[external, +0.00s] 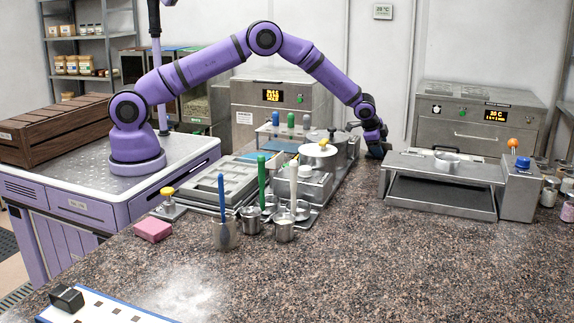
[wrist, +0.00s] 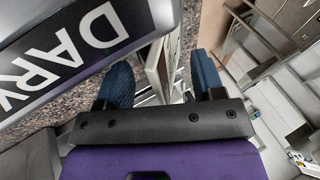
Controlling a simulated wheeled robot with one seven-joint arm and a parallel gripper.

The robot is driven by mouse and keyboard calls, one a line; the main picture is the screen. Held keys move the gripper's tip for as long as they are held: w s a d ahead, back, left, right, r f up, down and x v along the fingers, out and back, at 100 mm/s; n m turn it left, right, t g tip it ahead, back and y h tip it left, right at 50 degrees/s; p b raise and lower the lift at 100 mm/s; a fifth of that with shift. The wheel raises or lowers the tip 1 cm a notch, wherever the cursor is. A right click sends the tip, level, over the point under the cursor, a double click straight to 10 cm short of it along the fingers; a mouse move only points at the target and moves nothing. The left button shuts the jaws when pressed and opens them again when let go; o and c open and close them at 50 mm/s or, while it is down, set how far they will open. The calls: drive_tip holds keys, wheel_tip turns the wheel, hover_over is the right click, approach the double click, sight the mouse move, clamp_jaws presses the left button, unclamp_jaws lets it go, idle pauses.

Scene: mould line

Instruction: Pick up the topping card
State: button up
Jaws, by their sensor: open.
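My gripper (external: 379,150) is at the far end of my outstretched arm, low behind the counter equipment, between the round metal pot and the right-hand machine. In the wrist view its two blue fingers (wrist: 162,80) are apart. A thin, pale upright plate (wrist: 154,68) shows between them, seen nearly edge-on. It may be the topping card, but I cannot tell for sure. I cannot tell whether either finger touches it. In the external view no topping card can be made out near my gripper.
A dark sign with white letters (wrist: 75,50) fills the wrist view's upper left, close to the left finger. The metal pot (external: 326,147) stands left of my gripper, and a steel machine (external: 440,183) stands right. The front counter (external: 370,270) is largely clear.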

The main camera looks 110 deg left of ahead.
drive_tip(key=c, duration=1)
